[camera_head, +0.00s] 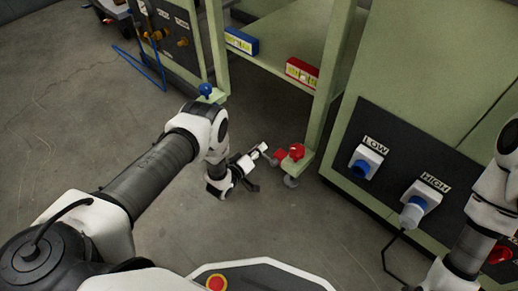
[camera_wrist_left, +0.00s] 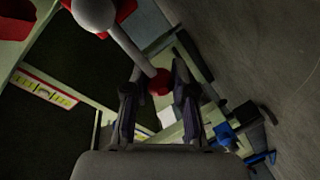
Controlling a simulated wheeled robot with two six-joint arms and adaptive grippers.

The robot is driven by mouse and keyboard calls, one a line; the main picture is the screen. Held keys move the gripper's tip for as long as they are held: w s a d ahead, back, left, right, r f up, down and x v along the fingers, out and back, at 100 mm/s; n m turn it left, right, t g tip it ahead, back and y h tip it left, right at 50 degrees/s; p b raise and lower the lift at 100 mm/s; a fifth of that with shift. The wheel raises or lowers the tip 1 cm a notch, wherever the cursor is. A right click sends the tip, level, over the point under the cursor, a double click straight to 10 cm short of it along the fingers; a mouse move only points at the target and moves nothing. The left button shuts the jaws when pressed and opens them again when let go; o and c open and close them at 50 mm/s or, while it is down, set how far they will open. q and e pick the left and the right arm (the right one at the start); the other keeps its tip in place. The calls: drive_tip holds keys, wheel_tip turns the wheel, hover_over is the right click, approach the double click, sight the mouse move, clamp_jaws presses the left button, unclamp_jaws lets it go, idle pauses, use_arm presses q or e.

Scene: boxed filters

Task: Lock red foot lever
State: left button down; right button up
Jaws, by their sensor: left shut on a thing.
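The red foot lever (camera_head: 295,152) is at the foot of the green frame post, right of my left gripper in the head view. In the left wrist view its grey rod (camera_wrist_left: 130,48) runs from a round grey pivot at the top to a red knob (camera_wrist_left: 160,82). My left gripper (camera_head: 259,165) is low, close to the floor, with its fingers (camera_wrist_left: 157,88) shut on the red knob. The fingers partly hide the knob. Part of my right arm is at the right edge of the head view; its gripper is out of view.
A blue foot lever (camera_head: 206,91) sits on the other post. Blue (camera_head: 241,41) and red (camera_head: 302,73) labelled boxes are on the green shelf (camera_head: 275,50). A cabinet with LOW (camera_head: 366,162) and HIGH (camera_head: 420,203) sockets stands at the right. The floor at the left is largely clear.

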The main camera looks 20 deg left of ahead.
use_arm(q)
drive_tip(key=shift+f+n+h, duration=0.3)
drive_tip(key=shift+f+n, duration=0.15)
drive_tip(key=shift+n, duration=0.05)
drive_tip(key=c, duration=0.9)
unclamp_jaws()
drive_tip(key=shift+c, duration=0.2)
drive_tip(key=shift+s, duration=0.15)
drive_tip(key=v, duration=1.1)
drive_tip(key=shift+s+r, duration=0.2)
drive_tip(key=shift+s, duration=0.15)
